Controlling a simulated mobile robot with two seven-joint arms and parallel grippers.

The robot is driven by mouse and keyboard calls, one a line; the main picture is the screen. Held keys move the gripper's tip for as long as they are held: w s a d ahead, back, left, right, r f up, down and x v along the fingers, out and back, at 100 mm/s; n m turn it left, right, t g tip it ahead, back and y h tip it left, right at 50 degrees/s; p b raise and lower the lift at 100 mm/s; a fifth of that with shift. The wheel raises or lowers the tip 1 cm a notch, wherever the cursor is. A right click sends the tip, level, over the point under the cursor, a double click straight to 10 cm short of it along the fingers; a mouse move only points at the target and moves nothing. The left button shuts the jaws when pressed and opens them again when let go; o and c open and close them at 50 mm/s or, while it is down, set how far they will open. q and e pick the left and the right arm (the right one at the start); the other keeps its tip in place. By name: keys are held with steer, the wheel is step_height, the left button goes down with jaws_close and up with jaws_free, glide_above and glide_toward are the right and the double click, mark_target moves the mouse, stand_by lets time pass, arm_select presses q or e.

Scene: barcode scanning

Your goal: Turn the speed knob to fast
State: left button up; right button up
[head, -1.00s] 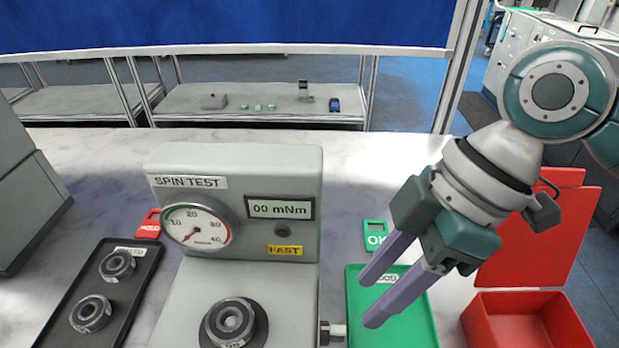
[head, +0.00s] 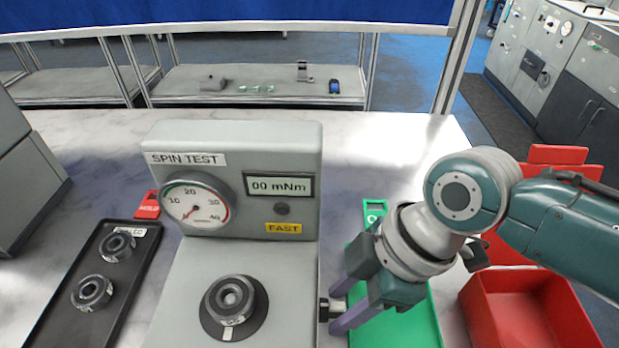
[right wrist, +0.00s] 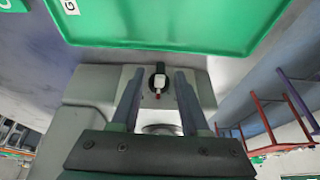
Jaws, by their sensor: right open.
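The grey spin test machine (head: 295,150) stands in the middle of the head view, with a yellow FAST label and a display reading 00 mNm. A small dark knob (head: 323,309) sticks out of its right side, partly hidden by my fingers. My right gripper (head: 338,308) is open, its purple fingers close beside the knob. In the right wrist view the knob (right wrist: 158,83) has a white pointer with a red tip and appears between the open fingers (right wrist: 158,85). I cannot tell whether they touch it. My left gripper is not in view.
A green tray (head: 425,320) lies under my right gripper, and a red bin (head: 480,320) stands to its right. A black tray (head: 60,325) with two bearings is at left. Another bearing (head: 232,297) sits on the machine. A dial gauge (head: 193,200) is on its front.

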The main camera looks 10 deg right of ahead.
steer(key=shift+c, duration=0.2)
jaws_close()
stand_by(0.3)
steer(key=shift+w+f+g+b, duration=0.15)
steer(key=shift+w+g+b, duration=0.1)
steer(key=shift+g+b, duration=0.65)
steer(key=g+y+b, duration=0.1)
steer(key=b, duration=0.4)
steer(key=m+g+b, duration=0.1)
steer(key=g+b, duration=0.1)
steer(key=b, duration=0.2)
steer(key=w+g+y+b, duration=0.1)
steer(key=g+b, duration=0.1)
steer(key=b, duration=0.3)
steer(key=shift+d+f+m+y+b, duration=0.2)
steer(key=shift+f+m+y+b, duration=0.1)
steer(key=shift+f+m+b, duration=0.1)
steer(key=shift+r+g+b, duration=0.25)
steer(key=shift+g+b, duration=0.3)
steer(key=shift+g, duration=0.05)
steer(key=shift+o, duration=0.2)
jaws_free()
